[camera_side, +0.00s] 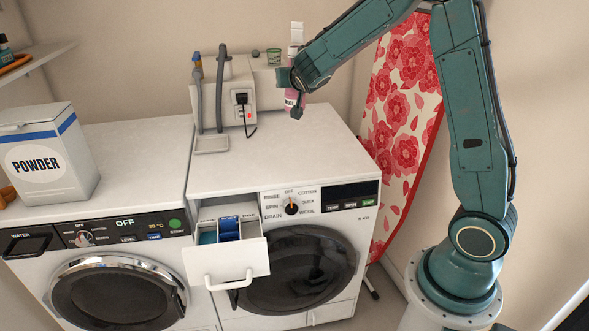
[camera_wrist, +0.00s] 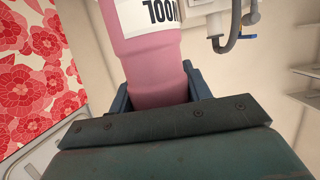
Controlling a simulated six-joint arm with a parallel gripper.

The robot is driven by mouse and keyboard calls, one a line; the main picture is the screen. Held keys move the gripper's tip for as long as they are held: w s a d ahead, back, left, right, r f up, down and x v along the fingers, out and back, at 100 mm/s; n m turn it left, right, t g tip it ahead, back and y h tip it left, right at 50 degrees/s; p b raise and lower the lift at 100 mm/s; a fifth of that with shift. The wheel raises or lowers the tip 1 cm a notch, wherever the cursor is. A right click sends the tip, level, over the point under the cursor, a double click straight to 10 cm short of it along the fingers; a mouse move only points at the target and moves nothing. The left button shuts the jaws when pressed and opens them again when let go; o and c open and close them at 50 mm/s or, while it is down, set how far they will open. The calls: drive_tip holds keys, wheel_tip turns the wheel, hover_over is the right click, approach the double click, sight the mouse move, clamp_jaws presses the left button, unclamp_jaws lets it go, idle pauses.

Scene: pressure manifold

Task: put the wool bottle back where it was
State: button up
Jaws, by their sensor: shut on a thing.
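The wool bottle (camera_wrist: 150,50) is pink with a white label reading WOOL, shown upside down and partly cut off in the wrist view. My gripper (camera_wrist: 158,100) is shut around the pink body, with a dark finger on each side. In the side view my gripper (camera_side: 297,92) hides part of the bottle. I cannot tell whether the bottle's base touches anything.
A white manifold box (camera_side: 238,95) with grey hoses stands left of the bottle. A small green cup (camera_side: 273,57) is behind. The right machine's top (camera_side: 280,150) is clear in front. Its detergent drawer (camera_side: 228,240) is open. A floral ironing board (camera_side: 405,100) leans at right.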

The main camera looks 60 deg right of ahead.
drive_tip(key=shift+f, duration=0.1)
wheel_tip(320, 180, down, 16)
idle(0.8)
drive_tip(key=shift+f, duration=1.9)
drive_tip(key=o, duration=1.1)
drive_tip(key=shift+f, duration=0.15)
drive_tip(key=shift+o, duration=0.2)
drive_tip(key=shift+r, duration=0.2)
